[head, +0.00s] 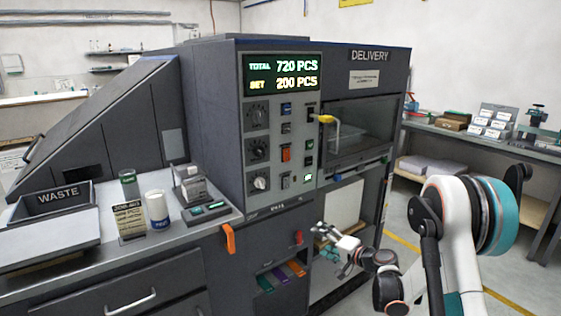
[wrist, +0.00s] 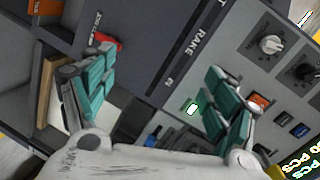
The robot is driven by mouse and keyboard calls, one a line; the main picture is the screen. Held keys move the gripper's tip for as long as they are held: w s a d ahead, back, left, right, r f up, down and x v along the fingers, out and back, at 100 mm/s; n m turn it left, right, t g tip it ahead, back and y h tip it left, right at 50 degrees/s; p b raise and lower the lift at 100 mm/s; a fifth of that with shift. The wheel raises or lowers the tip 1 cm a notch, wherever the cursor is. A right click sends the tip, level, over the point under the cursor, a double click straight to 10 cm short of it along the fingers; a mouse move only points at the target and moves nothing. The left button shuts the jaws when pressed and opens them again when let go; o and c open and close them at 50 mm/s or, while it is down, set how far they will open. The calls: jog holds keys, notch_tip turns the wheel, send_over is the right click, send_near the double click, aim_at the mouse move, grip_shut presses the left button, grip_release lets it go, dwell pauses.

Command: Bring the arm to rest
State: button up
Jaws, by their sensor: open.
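My arm reaches from the right side of the head view down to the front of the dark machine (head: 215,110). My gripper (head: 322,238) is in front of the lower part of the machine, below the delivery window. In the wrist view my gripper (wrist: 160,92) has its two teal-padded fingers spread wide apart, with nothing between them. Behind them are the panel edge with the word RAKE and a small lit green button (wrist: 193,108). A red handle (wrist: 107,41) shows just beyond the left finger. I cannot tell the exact distance to the panel.
The control panel (head: 283,130) carries knobs and a display reading 720 and 200 PCS. A yellow handle (head: 328,120) sits by the delivery window, and an orange handle (head: 229,238) below the counter. A waste tray (head: 30,203) and white jar (head: 157,210) stand left.

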jog(key=s+a+r+n+g+h, duration=0.3)
jog(key=s+r+n+h, duration=0.1)
jog(key=s+r, duration=1.35)
jog(key=s+d+n+g+h, duration=0.1)
jog(key=s+d+h, duration=0.1)
jog(key=s, duration=1.2)
jog(key=s+d+n+g+h, duration=0.1)
jog(key=s+d+n+h, duration=0.1)
jog(key=s, duration=1.1)
jog(key=d+h, duration=0.1)
jog(key=d, duration=0.1)
jog(key=shift+s+d+f, duration=0.25)
jog(key=shift+s+d, duration=0.05)
jog(key=shift+s, duration=0.05)
